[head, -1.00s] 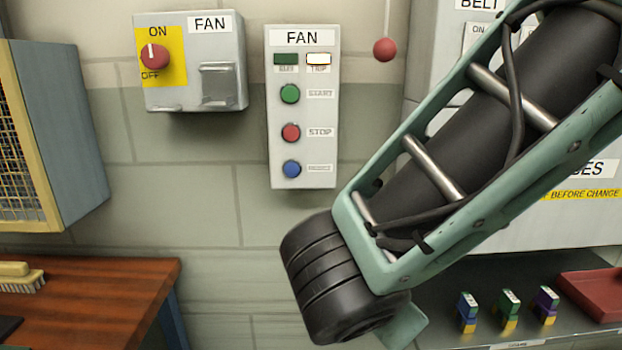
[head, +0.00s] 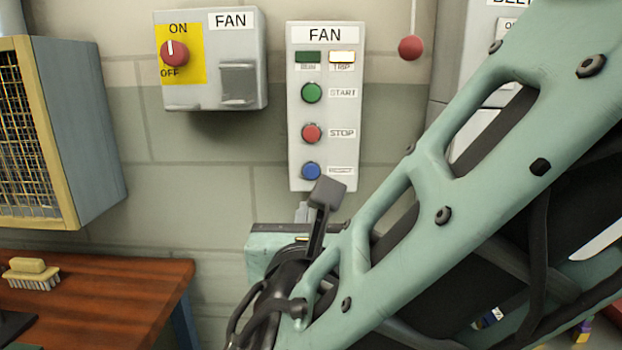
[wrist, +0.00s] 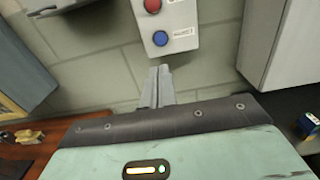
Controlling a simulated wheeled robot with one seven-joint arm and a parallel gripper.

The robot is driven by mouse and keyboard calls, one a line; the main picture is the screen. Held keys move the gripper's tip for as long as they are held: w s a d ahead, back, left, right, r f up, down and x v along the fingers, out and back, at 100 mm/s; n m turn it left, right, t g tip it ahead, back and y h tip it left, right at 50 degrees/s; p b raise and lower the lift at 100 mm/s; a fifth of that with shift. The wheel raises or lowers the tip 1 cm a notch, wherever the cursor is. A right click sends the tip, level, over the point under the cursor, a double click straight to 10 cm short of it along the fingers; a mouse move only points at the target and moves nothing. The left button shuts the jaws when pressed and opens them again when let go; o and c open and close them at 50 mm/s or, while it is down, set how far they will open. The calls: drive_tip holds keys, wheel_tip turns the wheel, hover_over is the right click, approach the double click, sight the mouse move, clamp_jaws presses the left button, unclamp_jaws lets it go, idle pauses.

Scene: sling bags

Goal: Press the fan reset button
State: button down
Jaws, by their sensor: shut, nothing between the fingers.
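The fan control panel (head: 297,120) is a light grey box on the wall. Its blue button (head: 311,171), the lowest of three, has a label too blurred to read. Above it are the red stop button (head: 312,133) and green start button (head: 311,92). In the wrist view, the blue button (wrist: 160,38) is just beyond and above my gripper's fingertips (wrist: 160,71). The fingers are together and empty, with a visible gap to the button. In the head view, my gripper (head: 302,212) is below the panel, mostly hidden by my arm.
A fan switch box (head: 239,55) with a red knob (head: 174,53) hangs left of the panel. A red ball (head: 410,48) hangs to its right. A mesh-fronted cabinet (head: 90,120) and wooden bench (head: 110,290) with a brush (head: 32,272) are at left.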

drive_tip(key=shift+w, duration=0.1)
drive_tip(key=p, duration=0.3)
approach(311, 173)
drive_tip(key=w, duration=0.5)
drive_tip(key=shift+w+d+r, duration=0.1)
drive_tip(key=shift+w+r, duration=0.05)
drive_tip(key=shift+w, duration=0.75)
drive_tip(key=shift+w, duration=0.1)
